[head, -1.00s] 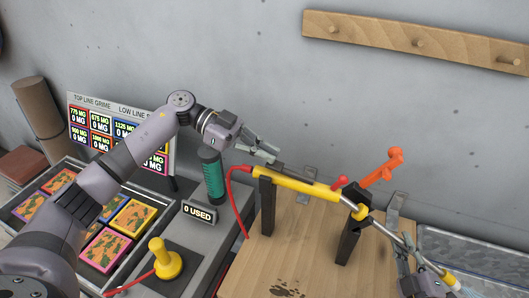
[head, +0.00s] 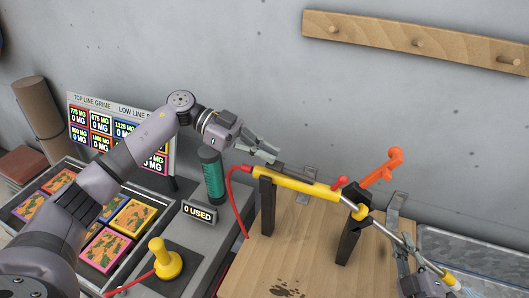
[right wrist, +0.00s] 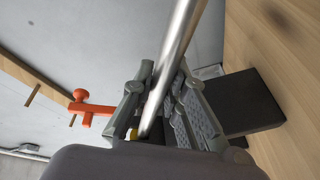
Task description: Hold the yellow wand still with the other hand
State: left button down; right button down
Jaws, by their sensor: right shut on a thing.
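The yellow wand (head: 302,184) lies across two dark upright supports in the head view, with a silver tube running down to the right. Its red hose hangs at the left end. My left gripper (head: 266,148) is open and empty, just above and left of the wand's rear end, apart from it. My right gripper (head: 424,276) is at the lower right, shut on the wand's silver tube. In the right wrist view the tube (right wrist: 178,45) passes between the fingers of my right gripper (right wrist: 158,92).
A green ribbed cylinder (head: 211,175) stands left of the wand, below my left wrist. A yellow joystick (head: 164,259) and a "0 USED" display (head: 200,214) are near it. An orange piece (head: 383,168) rises behind the wand. The wooden board (head: 300,250) has bare room in front.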

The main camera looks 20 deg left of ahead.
jog(key=shift+s+d+f, duration=0.1)
jog(key=shift+f, duration=0.25)
dwell(0.6)
pick_arm(q)
jog(key=shift+r, duration=0.7)
jog(key=shift+d+r, duration=0.1)
jog(key=shift+r, duration=0.35)
pick_arm(e)
jog(key=shift+r, duration=0.1)
pick_arm(q)
jog(key=r, duration=0.1)
jog(key=d+r, duration=0.1)
jog(key=r, duration=0.1)
jog(key=shift+s, duration=0.1)
jog(key=r+v, duration=0.2)
jog(key=v, duration=0.7)
jog(key=shift+r, duration=0.15)
pick_arm(e)
jog(key=shift+r, duration=0.1)
jog(key=c, duration=1.5)
grip_release()
